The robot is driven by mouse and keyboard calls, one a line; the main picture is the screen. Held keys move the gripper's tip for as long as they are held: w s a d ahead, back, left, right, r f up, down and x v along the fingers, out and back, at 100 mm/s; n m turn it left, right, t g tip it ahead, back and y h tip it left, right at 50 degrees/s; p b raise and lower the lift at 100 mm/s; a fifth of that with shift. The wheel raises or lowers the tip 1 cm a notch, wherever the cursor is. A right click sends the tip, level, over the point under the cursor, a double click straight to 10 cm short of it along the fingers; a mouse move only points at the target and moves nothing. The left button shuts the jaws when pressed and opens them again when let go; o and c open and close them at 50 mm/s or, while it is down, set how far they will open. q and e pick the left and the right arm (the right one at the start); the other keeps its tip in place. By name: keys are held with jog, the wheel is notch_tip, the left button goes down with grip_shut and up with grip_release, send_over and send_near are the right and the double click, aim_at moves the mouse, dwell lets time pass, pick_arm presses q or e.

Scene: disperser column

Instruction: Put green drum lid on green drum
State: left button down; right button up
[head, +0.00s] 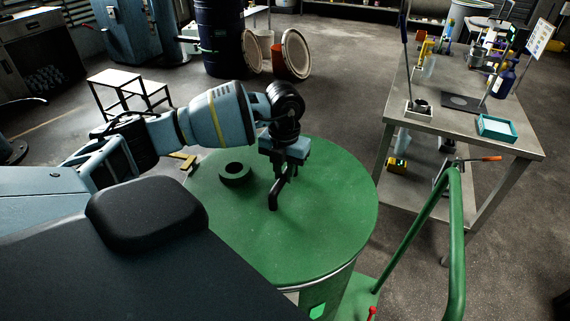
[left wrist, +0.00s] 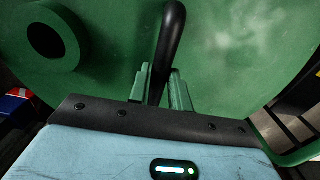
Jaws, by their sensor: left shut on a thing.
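My left gripper (head: 284,168) is above the lid and shut on this handle. In the left wrist view the gripper fingers (left wrist: 160,88) are on both sides of the black handle (left wrist: 171,35). The green drum (head: 322,294) shows below the lid's front edge, with a pale rim between them. I cannot tell whether the lid rests fully on it. My right gripper is out of view.
A green rail (head: 455,240) curves up close on the right of the drum. A metal table (head: 430,125) with bottles and a teal tray (head: 498,127) stands beyond it. A small step stool (head: 125,90) and a dark blue drum (head: 222,40) stand behind. Grey floor lies between.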

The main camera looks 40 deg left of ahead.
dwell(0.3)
pick_arm(q)
jog(key=c, duration=1.2)
grip_release()
jog(key=shift+f, duration=0.15)
jog(key=shift+r, duration=4.05)
